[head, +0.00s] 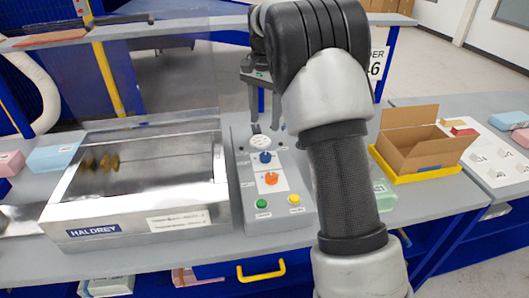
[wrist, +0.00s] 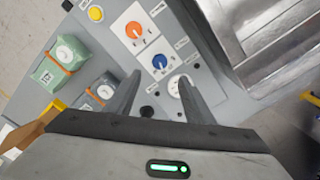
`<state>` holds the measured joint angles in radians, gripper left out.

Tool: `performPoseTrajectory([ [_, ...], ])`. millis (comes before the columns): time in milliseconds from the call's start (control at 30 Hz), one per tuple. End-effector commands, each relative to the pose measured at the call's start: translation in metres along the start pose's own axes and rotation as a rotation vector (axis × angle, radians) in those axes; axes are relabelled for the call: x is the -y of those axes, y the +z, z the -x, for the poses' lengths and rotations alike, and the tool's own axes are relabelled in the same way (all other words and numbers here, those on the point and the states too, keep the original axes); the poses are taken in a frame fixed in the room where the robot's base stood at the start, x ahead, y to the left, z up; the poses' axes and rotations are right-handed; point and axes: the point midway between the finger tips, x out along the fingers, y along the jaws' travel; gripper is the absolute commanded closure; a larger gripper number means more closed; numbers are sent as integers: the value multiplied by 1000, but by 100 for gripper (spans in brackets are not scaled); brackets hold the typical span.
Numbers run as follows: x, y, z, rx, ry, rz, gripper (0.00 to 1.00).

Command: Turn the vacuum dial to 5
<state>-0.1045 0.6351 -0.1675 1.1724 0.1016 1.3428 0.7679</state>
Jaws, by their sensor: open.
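The grey control panel (head: 244,185) has a blue dial (head: 265,157) above an orange dial (head: 271,179); their labels are too small to read, so I cannot tell which is the vacuum dial. In the wrist view the blue dial (wrist: 160,62) lies just beyond the fingertips, between their lines, with the orange dial (wrist: 134,30) further out. A round white gauge (wrist: 179,86) is partly covered by one finger. My gripper (head: 265,124) is open and empty above the panel's far end; it also shows in the wrist view (wrist: 159,78). The dial settings cannot be read.
A green button (head: 262,204) and a yellow button (head: 294,199) sit at the panel's near end. The metal HALDREY machine (head: 140,222) stands close on the left. An open cardboard box (head: 425,153) on a yellow tray is to the right, behind my arm.

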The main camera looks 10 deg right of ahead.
Motion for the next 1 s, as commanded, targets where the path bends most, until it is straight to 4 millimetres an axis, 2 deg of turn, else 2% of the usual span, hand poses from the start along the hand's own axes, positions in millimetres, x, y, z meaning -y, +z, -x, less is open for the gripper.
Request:
performPoseTrajectory([
  [33,-1,1,-14,3,3,0,52],
  [200,-1,1,-52,3,3,1,52],
  [500,0,0,-107,1,1,1,52],
  [700,0,0,-124,0,0,2,52],
  [1000,0,0,-126,-1,-1,2,52],
])
